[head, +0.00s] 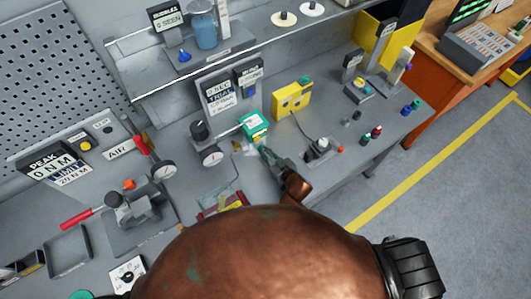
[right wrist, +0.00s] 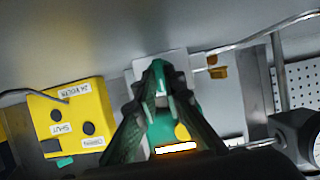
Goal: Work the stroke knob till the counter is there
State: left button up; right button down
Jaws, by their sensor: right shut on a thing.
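The green valve actuator (head: 253,124) stands on the bench at the centre of the head view. In the right wrist view its green body (right wrist: 163,130) shows between my fingers, with a yellow spot and an orange-lit strip. My right gripper (head: 265,153) comes in from the front at the actuator's near side. In the right wrist view my right gripper (right wrist: 160,95) is closed on a small part at the actuator, apparently the stroke knob, mostly hidden by the fingers. My left gripper is not in view.
A yellow control box (head: 291,98), also in the right wrist view (right wrist: 68,117), stands right of the actuator, its cable trailing across the bench. Small coloured parts (head: 376,131) lie farther right. A shelf overhangs behind.

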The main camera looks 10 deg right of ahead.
jog(key=c, duration=2)
grip_release()
jog(key=v, duration=1.2)
jog(key=shift+d, duration=0.1)
